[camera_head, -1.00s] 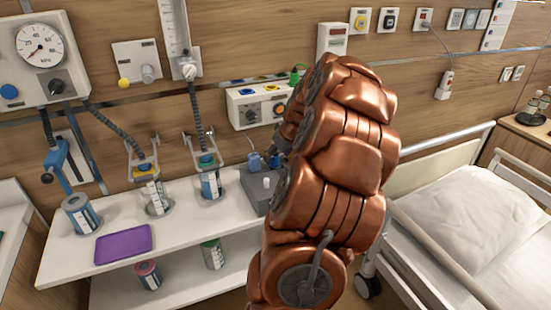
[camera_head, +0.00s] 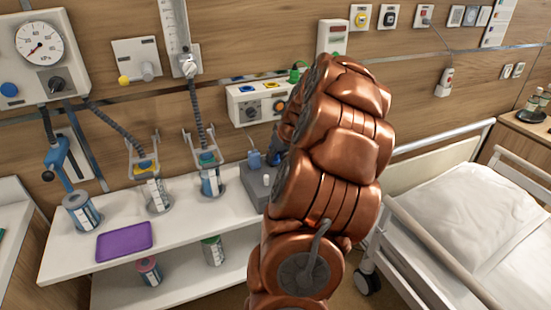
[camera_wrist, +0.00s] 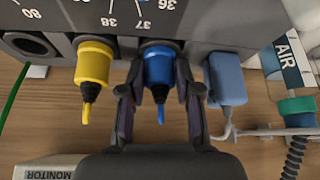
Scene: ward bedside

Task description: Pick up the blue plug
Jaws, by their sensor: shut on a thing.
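The blue plug (camera_wrist: 160,66) is in the wrist view, upright against the front of a grey numbered unit (camera_wrist: 205,32). In the head view my copper arm hides most of this spot.
An empty socket (camera_wrist: 30,45) and a green cable lie left in the wrist view. An AIR canister (camera_wrist: 288,60) stands right. In the head view, a shelf (camera_head: 185,226) holds several canisters and a purple tray (camera_head: 124,241). A bed (camera_head: 470,220) stands right.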

